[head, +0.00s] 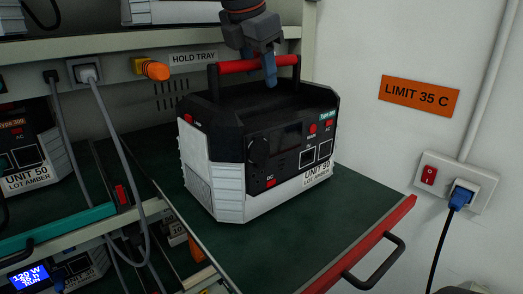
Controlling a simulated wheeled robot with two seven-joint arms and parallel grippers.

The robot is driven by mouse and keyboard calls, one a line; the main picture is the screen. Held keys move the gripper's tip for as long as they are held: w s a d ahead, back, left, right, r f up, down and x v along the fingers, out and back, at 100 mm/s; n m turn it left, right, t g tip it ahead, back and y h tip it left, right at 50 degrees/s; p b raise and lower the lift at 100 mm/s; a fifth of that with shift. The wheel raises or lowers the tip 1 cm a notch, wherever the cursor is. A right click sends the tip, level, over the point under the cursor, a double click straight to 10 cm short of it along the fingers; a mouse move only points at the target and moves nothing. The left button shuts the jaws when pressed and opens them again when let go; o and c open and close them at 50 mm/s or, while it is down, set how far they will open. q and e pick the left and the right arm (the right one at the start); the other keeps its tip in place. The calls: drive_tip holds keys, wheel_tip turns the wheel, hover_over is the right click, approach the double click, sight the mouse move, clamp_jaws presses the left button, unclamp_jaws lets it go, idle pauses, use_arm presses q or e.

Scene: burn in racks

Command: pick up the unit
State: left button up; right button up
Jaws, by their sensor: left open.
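The unit (228,190) is a black and white box with a red carry bar (236,67) on top, labelled "UNIT 90 LOT AMBER". It sits upright on a green pulled-out tray (290,255). My left gripper (268,72) points down at the middle of the carry bar from above. Its jaws are open, with one finger showing in front of the bar; the other finger is mostly hidden, so I cannot tell whether they touch the bar. My right gripper is out of view.
The tray has a red front edge (350,255) with a black handle (378,265). A "HOLD TRAY" label (193,57) is on the shelf edge behind. Unit 50 (30,160) stands at left, beside a hanging grey cable (115,140). A wall socket (480,190) with a blue plug is at right.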

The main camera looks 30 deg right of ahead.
use_arm(q)
drive_tip(key=shift+c, duration=0.3)
clamp_jaws()
idle(1.0)
drive_tip(key=shift+w+r, duration=0.1)
drive_tip(key=shift+r, duration=0.1)
